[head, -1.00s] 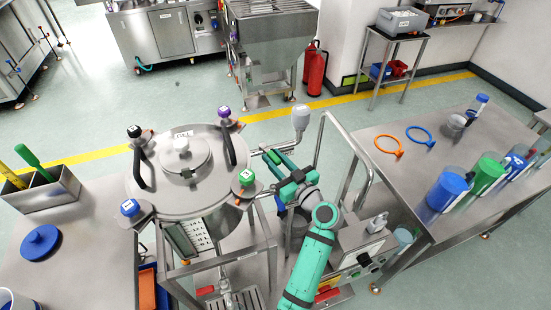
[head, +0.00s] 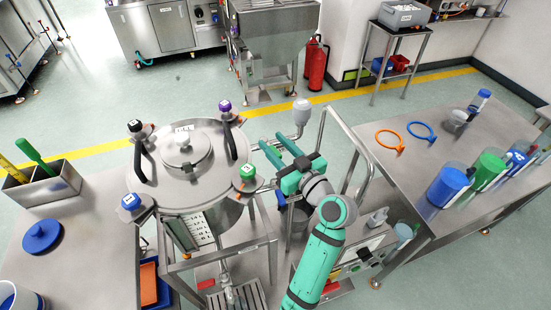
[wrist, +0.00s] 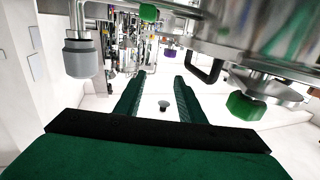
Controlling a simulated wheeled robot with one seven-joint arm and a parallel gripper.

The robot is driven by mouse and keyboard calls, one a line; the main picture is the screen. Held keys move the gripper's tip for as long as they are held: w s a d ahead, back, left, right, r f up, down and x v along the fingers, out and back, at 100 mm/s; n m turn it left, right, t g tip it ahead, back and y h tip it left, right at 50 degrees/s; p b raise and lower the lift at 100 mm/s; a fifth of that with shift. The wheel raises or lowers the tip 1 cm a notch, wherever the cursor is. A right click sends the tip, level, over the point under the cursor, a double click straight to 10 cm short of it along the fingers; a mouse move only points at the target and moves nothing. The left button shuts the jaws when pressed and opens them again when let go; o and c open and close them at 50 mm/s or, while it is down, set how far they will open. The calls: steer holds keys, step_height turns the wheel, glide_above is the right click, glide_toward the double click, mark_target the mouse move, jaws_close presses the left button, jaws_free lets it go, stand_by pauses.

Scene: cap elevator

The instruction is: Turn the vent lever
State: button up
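The steel vessel (head: 205,190) with its round lid stands left of my gripper (head: 275,144). A pipe runs from the vessel's right side to an upright grey cup (head: 302,105), which also shows in the wrist view (wrist: 83,60). In the wrist view, a small green part (wrist: 148,12) sits on the pipework between cup and vessel; it looks like the vent lever, but I cannot be sure. In the head view I cannot make it out behind my gripper. My gripper is open, its two fingers (wrist: 160,92) apart and empty, close to the pipe.
Clamp knobs ring the lid, including a green one (head: 247,171) near my gripper and a purple one (head: 225,106). A steel rail (head: 345,140) stands right of my arm. A table (head: 470,150) with rings and colored containers is further right.

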steer(key=s+r, duration=0.3)
steer(key=s, duration=0.5)
steer(key=shift+s+r, duration=0.35)
steer(key=shift+s, duration=0.05)
steer(key=shift+c, duration=0.2)
